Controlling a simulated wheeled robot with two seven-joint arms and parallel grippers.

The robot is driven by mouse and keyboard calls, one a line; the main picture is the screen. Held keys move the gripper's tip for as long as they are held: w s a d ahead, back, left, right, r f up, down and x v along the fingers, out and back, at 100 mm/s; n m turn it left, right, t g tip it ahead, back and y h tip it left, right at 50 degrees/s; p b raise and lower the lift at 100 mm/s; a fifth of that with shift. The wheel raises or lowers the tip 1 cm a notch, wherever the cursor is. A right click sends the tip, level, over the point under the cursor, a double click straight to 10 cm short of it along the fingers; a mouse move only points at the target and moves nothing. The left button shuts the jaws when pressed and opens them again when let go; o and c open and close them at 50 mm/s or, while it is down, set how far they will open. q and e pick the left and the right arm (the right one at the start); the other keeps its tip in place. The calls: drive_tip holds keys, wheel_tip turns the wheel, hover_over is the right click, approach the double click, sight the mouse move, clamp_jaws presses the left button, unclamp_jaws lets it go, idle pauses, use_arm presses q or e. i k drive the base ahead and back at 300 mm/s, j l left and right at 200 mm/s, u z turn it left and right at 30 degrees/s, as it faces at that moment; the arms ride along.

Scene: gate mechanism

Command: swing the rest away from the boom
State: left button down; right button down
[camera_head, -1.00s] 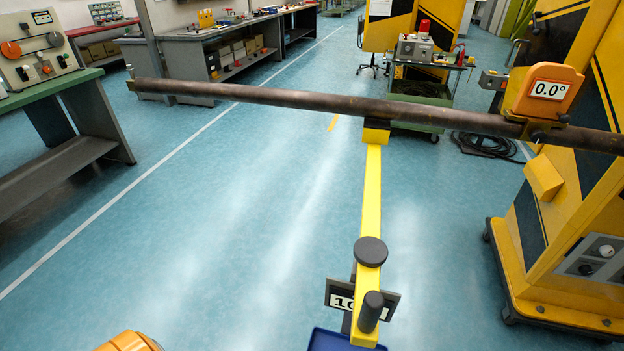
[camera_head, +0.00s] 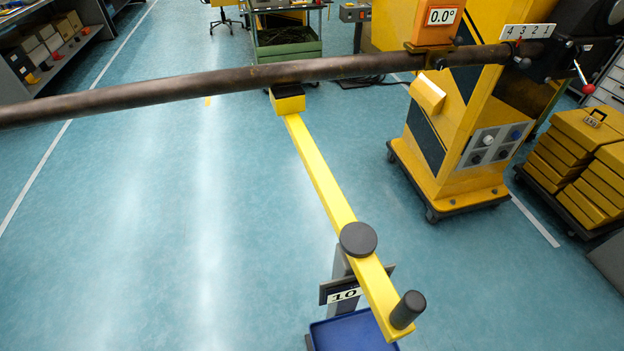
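The boom (camera_head: 210,84) is a long dark brown tube that runs level across the head view, from the left edge to the yellow machine on the right. The rest (camera_head: 324,172) is a yellow bar on a post, with a round dark pivot cap (camera_head: 358,239) and an upright dark knob (camera_head: 407,309) at its near end. Its far end carries a yellow block (camera_head: 288,103) with a dark top, directly under the boom; whether they touch is hard to tell. Neither of my grippers shows in this view.
A yellow machine cabinet (camera_head: 455,130) on casters stands at the right, with a 0.0° display (camera_head: 441,16) above the boom. Yellow stacked weights (camera_head: 580,155) stand farther right. A blue tray (camera_head: 345,333) lies below the rest. A workbench is at upper left. The floor at left is clear.

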sight(395, 317)
drive_tip(key=k+l+u, duration=0.1)
drive_tip(key=l, duration=0.3)
drive_tip(key=k+l+u, duration=0.1)
drive_tip(key=l, duration=0.25)
drive_tip(key=l+u, duration=0.4)
drive_tip(key=l, duration=1.35)
drive_tip(key=i+l+u, duration=0.2)
drive_tip(key=i+l, duration=0.15)
drive_tip(key=i, duration=0.2)
drive_tip(key=i+l+u, duration=0.25)
drive_tip(key=i+l, duration=0.15)
drive_tip(key=i+u, duration=0.1)
drive_tip(key=i, duration=0.4)
